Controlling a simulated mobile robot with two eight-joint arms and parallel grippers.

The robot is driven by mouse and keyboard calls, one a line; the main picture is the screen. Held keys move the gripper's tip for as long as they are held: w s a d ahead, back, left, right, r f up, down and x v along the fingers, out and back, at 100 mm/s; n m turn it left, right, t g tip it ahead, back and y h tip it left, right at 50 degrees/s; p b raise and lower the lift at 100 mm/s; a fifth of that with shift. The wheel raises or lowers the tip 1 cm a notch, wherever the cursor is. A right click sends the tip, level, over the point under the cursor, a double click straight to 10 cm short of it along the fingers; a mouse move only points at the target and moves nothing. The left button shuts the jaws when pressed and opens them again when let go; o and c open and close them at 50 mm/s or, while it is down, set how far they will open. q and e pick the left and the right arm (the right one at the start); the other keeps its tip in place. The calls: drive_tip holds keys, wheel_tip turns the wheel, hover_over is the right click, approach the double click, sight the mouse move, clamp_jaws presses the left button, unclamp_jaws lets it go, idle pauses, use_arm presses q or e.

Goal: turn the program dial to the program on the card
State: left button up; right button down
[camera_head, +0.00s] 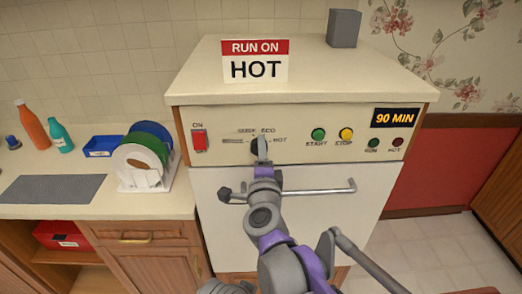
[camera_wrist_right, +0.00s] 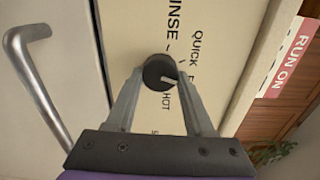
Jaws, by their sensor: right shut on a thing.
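The card (camera_head: 255,62) stands on top of the appliance and reads "RUN ON HOT". The dark round program dial (camera_head: 256,147) is on the front panel, partly hidden by my right gripper (camera_head: 263,142). In the wrist view, the dial (camera_wrist_right: 157,72) sits between the fingertips of my right gripper (camera_wrist_right: 158,78), which is shut on it. Its pale pointer mark (camera_wrist_right: 169,80) points right in that view, toward a label starting with E that a finger partly covers. The HOT label (camera_wrist_right: 181,103) is below that.
The panel also has a red ON switch (camera_head: 199,140), a green start button (camera_head: 318,134), a yellow stop button (camera_head: 346,134) and a "90 MIN" display (camera_head: 395,118). A door handle (camera_head: 320,190) runs below. A plate rack (camera_head: 145,187) stands on the left counter.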

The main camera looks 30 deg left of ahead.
drive_tip(key=m+p, duration=0.2)
drive_tip(key=m, duration=0.9)
drive_tip(key=shift+a+f, duration=0.1)
drive_tip(key=shift+f, duration=0.05)
drive_tip(key=shift+s+m, duration=0.1)
drive_tip(key=shift+m, duration=0.2)
drive_tip(key=shift+c, duration=1.4)
unclamp_jaws()
drive_tip(key=b+v, duration=0.1)
drive_tip(key=v, duration=0.9)
drive_tip(key=shift+s, duration=0.35)
